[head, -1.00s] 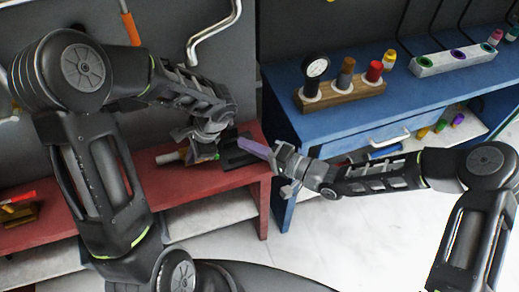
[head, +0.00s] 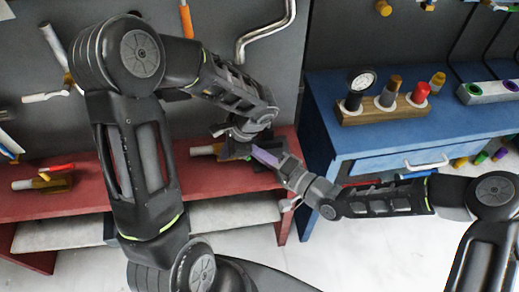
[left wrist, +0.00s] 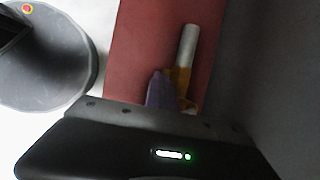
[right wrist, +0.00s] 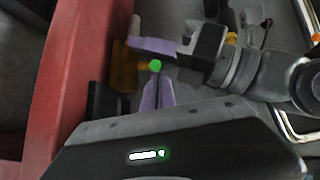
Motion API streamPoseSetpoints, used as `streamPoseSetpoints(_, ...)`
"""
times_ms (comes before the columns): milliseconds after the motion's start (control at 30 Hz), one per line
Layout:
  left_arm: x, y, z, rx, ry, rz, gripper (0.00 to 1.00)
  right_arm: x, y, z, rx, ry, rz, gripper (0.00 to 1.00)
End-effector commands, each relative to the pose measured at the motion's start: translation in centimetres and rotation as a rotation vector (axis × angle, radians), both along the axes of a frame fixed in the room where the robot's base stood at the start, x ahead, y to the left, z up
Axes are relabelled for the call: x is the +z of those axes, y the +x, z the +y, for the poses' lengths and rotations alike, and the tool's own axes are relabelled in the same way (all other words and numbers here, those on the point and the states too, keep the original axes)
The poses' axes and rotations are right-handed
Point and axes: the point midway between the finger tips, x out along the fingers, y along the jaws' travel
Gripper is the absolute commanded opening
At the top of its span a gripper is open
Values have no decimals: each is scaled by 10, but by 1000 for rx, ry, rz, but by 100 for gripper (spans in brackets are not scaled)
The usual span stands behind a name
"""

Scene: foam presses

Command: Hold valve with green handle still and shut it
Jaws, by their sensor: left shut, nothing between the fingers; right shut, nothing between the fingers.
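The valve with the green handle is on the red bench. Its brass body (right wrist: 123,72) and the round green handle end (right wrist: 155,65) show in the right wrist view. The left wrist view shows its brass body (left wrist: 182,76) and pale pipe (left wrist: 188,45), with the green part hidden. In the head view my grippers mostly hide it; part of its pipe (head: 204,150) shows. My left gripper (head: 236,152) is shut and empty beside it. My right gripper (head: 262,156) is shut and empty, its purple fingers (right wrist: 158,94) just below the green end; I cannot tell if they touch.
A red-handled valve (head: 55,178) lies farther left on the red bench (head: 190,185). The blue bench (head: 440,125) at right carries a wooden block (head: 385,111) with a gauge and bottles. The wall stands close behind my left arm. My two grippers are very close together.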

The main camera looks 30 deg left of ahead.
Motion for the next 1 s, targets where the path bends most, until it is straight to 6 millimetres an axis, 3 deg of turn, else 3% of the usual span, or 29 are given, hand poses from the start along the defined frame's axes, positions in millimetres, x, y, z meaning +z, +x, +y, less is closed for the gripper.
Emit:
streamPoseSetpoints(200,0,1,-1,-2,-2,-3,0,-1,-30,11,7,0,5,0)
streamPoseSetpoints(500,0,4,-4,-8,-6,-10,0,0,-36,14,17,0,2,0)
streamPoseSetpoints(767,0,5,-4,-10,-6,-11,0,3,-26,5,13,2,0,0)
streamPoseSetpoints(933,0,4,-4,-9,-5,-10,0,8,-2,-16,-3,0,-4,0)
streamPoseSetpoints(1000,0,4,-3,-9,-5,-9,0,8,-8,-30,-3,-2,-1,0)
